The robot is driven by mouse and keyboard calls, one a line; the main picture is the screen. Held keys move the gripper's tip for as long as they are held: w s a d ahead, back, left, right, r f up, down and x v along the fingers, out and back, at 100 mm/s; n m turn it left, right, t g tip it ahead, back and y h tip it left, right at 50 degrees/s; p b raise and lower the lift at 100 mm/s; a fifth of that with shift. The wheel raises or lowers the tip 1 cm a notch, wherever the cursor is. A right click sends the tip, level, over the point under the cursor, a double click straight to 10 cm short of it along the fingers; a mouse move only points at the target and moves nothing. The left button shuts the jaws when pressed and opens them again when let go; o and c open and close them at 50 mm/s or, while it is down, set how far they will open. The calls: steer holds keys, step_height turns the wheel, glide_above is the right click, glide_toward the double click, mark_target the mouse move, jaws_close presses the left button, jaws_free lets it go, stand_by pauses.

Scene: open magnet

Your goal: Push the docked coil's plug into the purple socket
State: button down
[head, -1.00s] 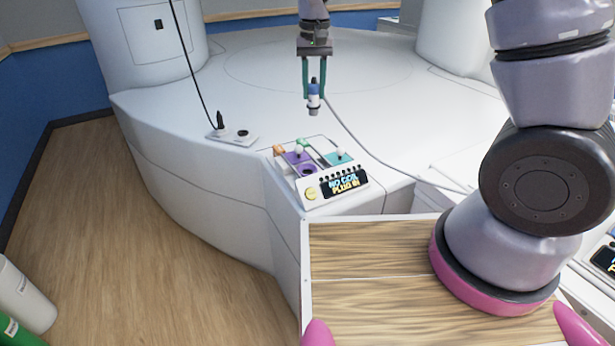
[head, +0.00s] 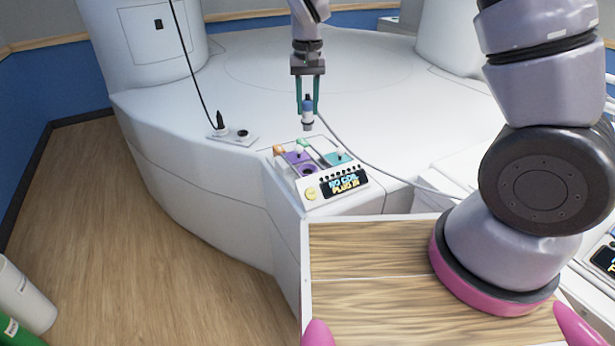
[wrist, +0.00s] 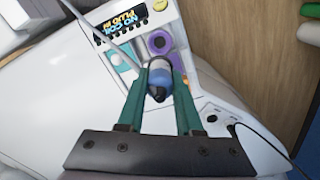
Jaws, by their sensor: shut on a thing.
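My gripper (head: 308,105) has green fingers shut on a blue and white plug (head: 308,116). It holds the plug upright in the air, above and behind the socket panel. A grey cable runs from the plug to the right. The purple socket (head: 307,171) is a dark round hole in a purple patch on the panel's front left. In the wrist view the plug (wrist: 158,84) is between the fingers, and the purple socket (wrist: 158,42) lies beyond it, apart from the plug. The teal socket area (head: 338,158) is to its right. The docked coil itself cannot be made out.
The panel's screen (head: 345,183) reads "NO COIL PLUG IN", beside a yellow button (head: 311,194). A small plate (head: 232,134) with a black plug and cable stands at left. A wooden-topped tray (head: 370,290) is in front. The white deck behind the panel is clear.

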mark_target(308, 120)
step_height(308, 120, down, 12)
steer(key=shift+f, duration=0.2)
stand_by(0.7)
steer(key=shift+f, duration=1.7)
stand_by(0.5)
steer(key=c, duration=0.5)
jaws_free()
steer(key=shift+r, duration=0.1)
step_height(308, 120, up, 10)
steer(key=shift+f, duration=0.2)
steer(key=shift+r, duration=0.55)
